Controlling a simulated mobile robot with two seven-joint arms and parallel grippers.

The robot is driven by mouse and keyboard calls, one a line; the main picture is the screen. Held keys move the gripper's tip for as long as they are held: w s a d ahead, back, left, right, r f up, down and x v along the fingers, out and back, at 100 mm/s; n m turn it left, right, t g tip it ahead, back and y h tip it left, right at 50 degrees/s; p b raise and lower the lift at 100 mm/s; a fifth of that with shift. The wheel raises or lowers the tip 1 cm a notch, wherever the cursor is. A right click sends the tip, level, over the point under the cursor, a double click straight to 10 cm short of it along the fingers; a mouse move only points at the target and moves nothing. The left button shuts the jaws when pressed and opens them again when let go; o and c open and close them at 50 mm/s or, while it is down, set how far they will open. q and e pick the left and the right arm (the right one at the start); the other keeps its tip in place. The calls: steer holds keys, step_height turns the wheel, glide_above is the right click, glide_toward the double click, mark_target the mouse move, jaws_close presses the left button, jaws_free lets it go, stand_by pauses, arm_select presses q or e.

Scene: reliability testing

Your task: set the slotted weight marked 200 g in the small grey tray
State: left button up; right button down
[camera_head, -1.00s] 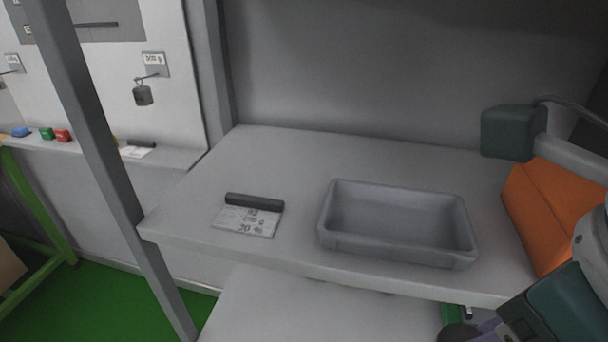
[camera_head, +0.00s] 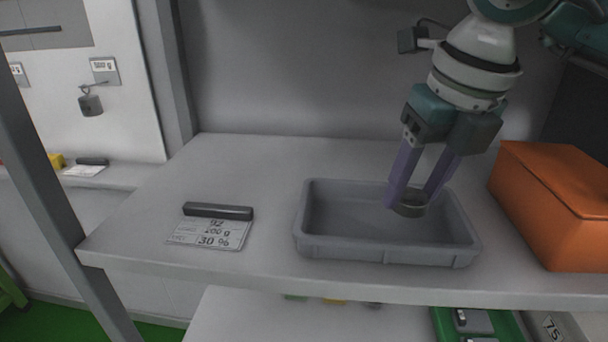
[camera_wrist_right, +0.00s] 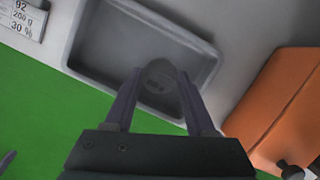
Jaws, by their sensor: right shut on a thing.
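The small grey tray (camera_head: 345,252) stands on the shelf, and it also shows in the right wrist view (camera_wrist_right: 88,40). My right gripper (camera_head: 410,200) comes down from above, over the right part of the tray. It is shut on a small round grey slotted weight (camera_head: 411,209). The weight also shows between the fingers in the right wrist view (camera_wrist_right: 159,77); its marking is too small to read. I cannot tell whether the weight touches the tray floor. No other object shows in the tray. My left gripper is not in view.
A card (camera_head: 210,233) reading 92, 200 g, 30 % lies left of the tray, with a dark bar (camera_head: 218,211) behind it. An orange box (camera_head: 560,205) stands close on the right. A hanging weight (camera_head: 91,104) is at the far left. A grey post (camera_head: 60,190) rises at the left.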

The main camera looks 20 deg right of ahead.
mark_target(415, 199)
steer(key=b+x, duration=0.1)
steer(key=x, duration=0.1)
steer(key=b+x, duration=0.1)
steer(key=b, duration=0.1)
steer(key=shift+s+f, duration=0.3)
steer(key=shift+f, duration=0.15)
steer(key=shift+r, duration=0.15)
steer(key=c, duration=0.7)
jaws_free()
steer(key=o, duration=0.5)
steer(key=shift+c, duration=0.2)
steer(key=shift+r, duration=0.25)
steer(key=p+v, duration=0.1)
steer(key=v, duration=0.6)
